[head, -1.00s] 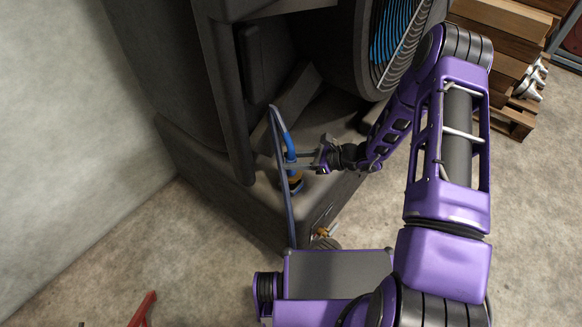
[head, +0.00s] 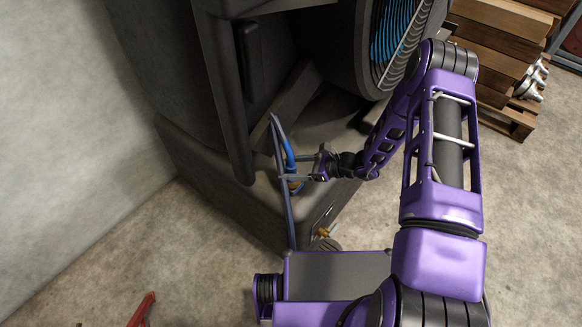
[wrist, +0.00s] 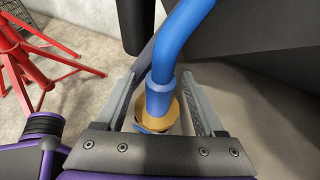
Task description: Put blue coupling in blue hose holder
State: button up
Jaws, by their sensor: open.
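The blue coupling (wrist: 161,93) is at the end of the blue hose (wrist: 182,35), between the open fingers of my gripper (wrist: 163,110) in the wrist view. A tan, round holder (wrist: 166,123) with a little blue at its edge lies directly under the coupling. I cannot tell whether the coupling is fully seated in it. In the head view my gripper (head: 298,168) is around the lower end of the blue hose (head: 288,150), over the ledge of the dark machine. The fingers partly hide the tan holder (head: 296,186) there.
The dark machine (head: 215,185) with its large reel stands beside and behind the hose. Brass fittings (head: 322,232) are on its lower front. A red stand (wrist: 38,62) is at the left in the wrist view. Wooden pallets (head: 495,60) are at the right; open floor lies in front.

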jog(key=shift+r, duration=0.25)
jog(key=p+v, duration=0.1)
jog(key=v, duration=1.1)
